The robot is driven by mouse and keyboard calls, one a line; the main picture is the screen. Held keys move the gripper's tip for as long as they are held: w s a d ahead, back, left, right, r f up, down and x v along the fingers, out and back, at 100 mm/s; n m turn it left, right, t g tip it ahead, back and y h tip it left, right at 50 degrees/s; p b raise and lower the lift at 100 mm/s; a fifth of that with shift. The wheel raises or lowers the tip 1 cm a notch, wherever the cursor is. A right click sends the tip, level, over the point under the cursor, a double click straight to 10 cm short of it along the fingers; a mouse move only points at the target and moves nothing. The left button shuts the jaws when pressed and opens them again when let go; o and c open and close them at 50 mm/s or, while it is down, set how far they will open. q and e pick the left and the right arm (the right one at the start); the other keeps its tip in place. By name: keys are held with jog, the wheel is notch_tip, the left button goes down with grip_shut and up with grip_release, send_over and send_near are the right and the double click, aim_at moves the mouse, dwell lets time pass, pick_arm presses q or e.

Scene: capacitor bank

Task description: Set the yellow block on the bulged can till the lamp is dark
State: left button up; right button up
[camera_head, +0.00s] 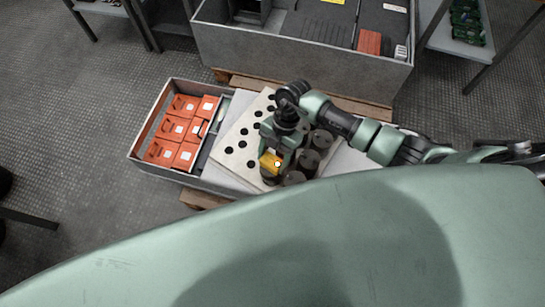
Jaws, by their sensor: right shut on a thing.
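The yellow block (268,160) is in my right gripper (273,153), which points down and is shut on it. The block is above or on one of several dark grey cans (308,160) at the near right part of a pale board. I cannot tell whether it touches the can under it, and that can is mostly hidden. Which can is bulged does not show at this size. A small white spot shows on the block's right side; I cannot tell whether it is a lit lamp. My left gripper is not in view.
The pale board (236,133) with dark round holes lies right of a grey tray (140,137) of orange boxes (173,128). A large grey crate (300,55) stands behind. A shelf (455,42) is at the upper right.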

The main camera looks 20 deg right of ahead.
jog(key=o, duration=1.6)
jog(key=v, duration=0.8)
jog(key=shift+f, duration=0.1)
